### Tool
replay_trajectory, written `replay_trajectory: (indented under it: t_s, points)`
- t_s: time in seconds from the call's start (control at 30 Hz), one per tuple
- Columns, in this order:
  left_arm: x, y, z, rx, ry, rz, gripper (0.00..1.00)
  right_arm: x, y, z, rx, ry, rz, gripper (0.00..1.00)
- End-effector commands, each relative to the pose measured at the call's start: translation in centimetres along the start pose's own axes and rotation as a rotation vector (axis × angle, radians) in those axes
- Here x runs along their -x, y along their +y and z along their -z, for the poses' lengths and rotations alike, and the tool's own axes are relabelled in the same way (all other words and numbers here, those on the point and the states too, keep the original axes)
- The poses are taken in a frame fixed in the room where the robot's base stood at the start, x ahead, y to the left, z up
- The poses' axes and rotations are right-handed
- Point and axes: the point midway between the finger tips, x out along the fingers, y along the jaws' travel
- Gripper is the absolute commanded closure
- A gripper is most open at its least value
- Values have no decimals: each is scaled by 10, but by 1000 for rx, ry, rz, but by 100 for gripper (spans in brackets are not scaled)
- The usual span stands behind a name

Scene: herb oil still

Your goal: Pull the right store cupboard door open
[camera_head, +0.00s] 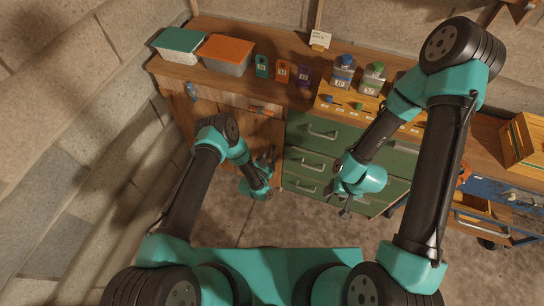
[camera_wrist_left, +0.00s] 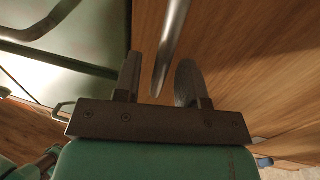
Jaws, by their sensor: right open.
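The right store cupboard door (camera_head: 262,130) is a wooden front left of the green drawers; it looks closed. It also fills the right of the left wrist view (camera_wrist_left: 255,60). Its metal bar handle (camera_wrist_left: 170,45) comes down between the fingers of my left gripper (camera_wrist_left: 160,85), with gaps visible on both sides. My left gripper (camera_head: 266,168) is in front of this door and is open. In the head view the handle is hidden behind the gripper. My right gripper (camera_head: 349,204) is open and empty in front of the green drawers.
Green drawers (camera_head: 320,134) with bar handles stand right beside the door. The bench top holds a teal-lidded box (camera_head: 182,41), an orange-lidded box (camera_head: 226,50) and jars (camera_head: 343,72). A blue trolley (camera_head: 490,190) stands at right. The floor (camera_head: 225,220) before the cupboard is clear.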

Motion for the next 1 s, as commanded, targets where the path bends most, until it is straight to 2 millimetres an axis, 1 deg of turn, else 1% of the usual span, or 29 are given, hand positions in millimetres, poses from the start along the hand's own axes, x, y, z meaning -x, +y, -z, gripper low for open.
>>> replay_trajectory:
  t_s: [0.1, 0.37, 0.47, 0.77, 0.8, 1.0]
  points:
    - [-6, 0, 0, 0, 0, 0, 62, 0, 0, 0, 0, 0, 0, 42]
    - [-7, 0, 0, 1, -1, 0, 62, 0, 0, 0, 0, 0, 0, 42]
    - [-7, 0, 0, 0, -1, 0, 70, 0, 0, 0, 0, 0, 0, 42]
    - [-7, 0, 0, 0, 0, 0, 99, 0, 0, 0, 0, 0, 0, 42]
    - [-7, 0, 0, 0, 0, 0, 100, 0, 0, 0, 0, 0, 0, 42]
    - [-7, 0, 0, 0, 0, 1, 100, 0, 0, 0, 0, 0, 0, 42]
